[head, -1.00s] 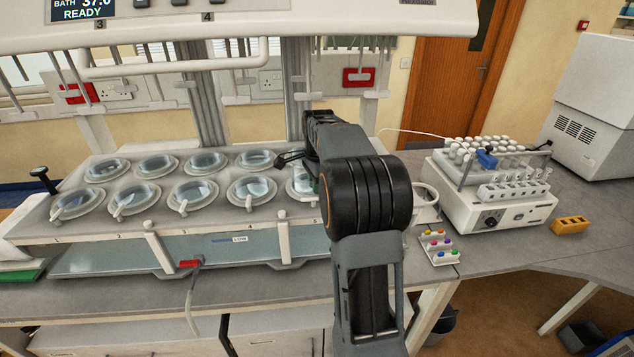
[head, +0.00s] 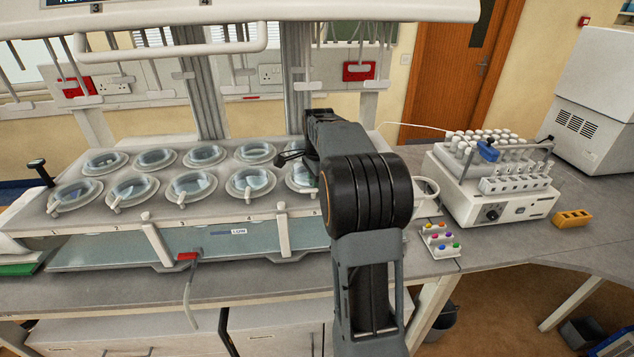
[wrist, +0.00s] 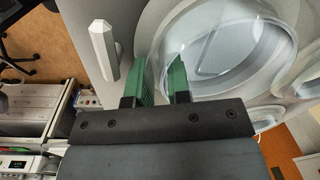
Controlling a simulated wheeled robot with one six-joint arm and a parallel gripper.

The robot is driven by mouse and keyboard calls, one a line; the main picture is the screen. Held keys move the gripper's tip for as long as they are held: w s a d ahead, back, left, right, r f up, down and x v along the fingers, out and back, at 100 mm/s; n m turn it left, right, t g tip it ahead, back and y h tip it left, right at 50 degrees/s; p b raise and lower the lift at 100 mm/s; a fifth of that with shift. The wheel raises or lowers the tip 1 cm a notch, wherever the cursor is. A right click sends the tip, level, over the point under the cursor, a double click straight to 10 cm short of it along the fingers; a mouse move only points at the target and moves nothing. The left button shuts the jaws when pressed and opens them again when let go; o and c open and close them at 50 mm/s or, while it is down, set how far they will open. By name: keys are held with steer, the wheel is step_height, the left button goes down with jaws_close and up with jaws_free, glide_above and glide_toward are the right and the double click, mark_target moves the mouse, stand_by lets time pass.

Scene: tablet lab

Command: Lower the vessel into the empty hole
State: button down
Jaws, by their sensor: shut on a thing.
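The glass vessel (wrist: 232,52) with its broad pale rim fills the upper right of the wrist view. My gripper (wrist: 165,75) has green-padded fingers at the vessel's near left edge, shut on its rim. In the head view, a glass vessel (head: 298,180) shows partly behind my arm at the right end of the front row of the bath (head: 100,225). My fingertips are mostly hidden there. I see no bare hole; my arm covers that corner, and I cannot tell how deep the vessel sits.
Several other lidded glass vessels (head: 192,186) stand in two rows in the bath. Stirrer shafts (head: 237,75) hang above them.

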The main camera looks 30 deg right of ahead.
steer(key=shift+s+a+f, duration=0.1)
steer(key=shift+s+f, duration=0.05)
steer(key=shift+f, duration=0.65)
steer(key=c, duration=1)
jaws_free()
steer(key=shift+f, duration=0.1)
step_height(320, 180, up, 16)
steer(key=shift+f, duration=0.2)
